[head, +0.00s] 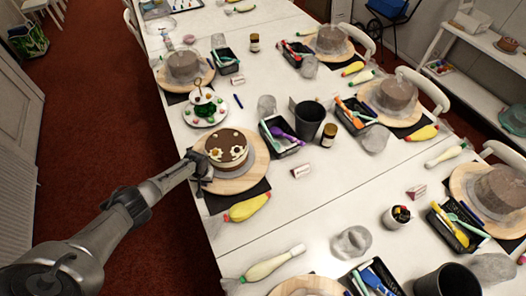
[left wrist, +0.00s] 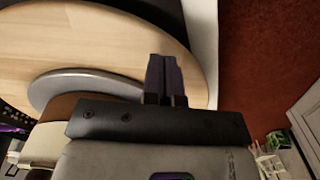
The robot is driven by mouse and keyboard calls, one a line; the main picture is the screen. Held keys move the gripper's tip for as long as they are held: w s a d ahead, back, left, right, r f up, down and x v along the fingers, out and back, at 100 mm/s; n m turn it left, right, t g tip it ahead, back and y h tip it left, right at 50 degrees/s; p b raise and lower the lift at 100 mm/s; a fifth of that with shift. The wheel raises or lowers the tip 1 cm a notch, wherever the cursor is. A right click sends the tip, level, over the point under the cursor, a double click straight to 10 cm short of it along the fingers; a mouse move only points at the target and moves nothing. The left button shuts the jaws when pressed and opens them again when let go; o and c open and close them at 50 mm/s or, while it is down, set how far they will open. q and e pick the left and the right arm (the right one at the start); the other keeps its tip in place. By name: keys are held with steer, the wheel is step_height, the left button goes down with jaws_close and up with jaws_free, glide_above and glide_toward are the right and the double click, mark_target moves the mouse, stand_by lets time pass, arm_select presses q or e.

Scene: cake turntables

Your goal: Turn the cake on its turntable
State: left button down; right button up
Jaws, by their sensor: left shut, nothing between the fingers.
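The cake (head: 226,146), with a brown top, a pale band and flower decorations, sits on a round wooden turntable (head: 250,178) near the left edge of the white table. In the left wrist view the wooden disc (left wrist: 100,25) fills the upper left, with a grey cake board (left wrist: 75,84) and part of the brown cake (left wrist: 60,104). My left gripper (head: 201,176) is at the turntable's left rim, beside the cake. Its dark fingers (left wrist: 165,75) are shut and empty over the rim area. I cannot tell whether they touch the wood. My right gripper is not in view.
A tiered stand (head: 205,108) of small treats is behind the cake. A tool tray (head: 280,137) and a dark cup (head: 310,118) stand to the right. A yellow piping bag (head: 247,207) lies close in front. More turntables with covered cakes stand along the table.

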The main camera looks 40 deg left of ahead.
mark_target(221, 190)
arm_select(q)
steer(key=shift+f+b, duration=0.55)
steer(key=shift+f, duration=0.25)
steer(key=shift+r, duration=0.1)
steer(key=shift+d, duration=0.25)
steer(key=d, duration=0.2)
steer(key=w+d+p, duration=0.1)
steer(key=d, duration=0.1)
steer(key=w+d+p, duration=0.1)
steer(key=d, duration=0.1)
steer(key=shift+d, duration=0.15)
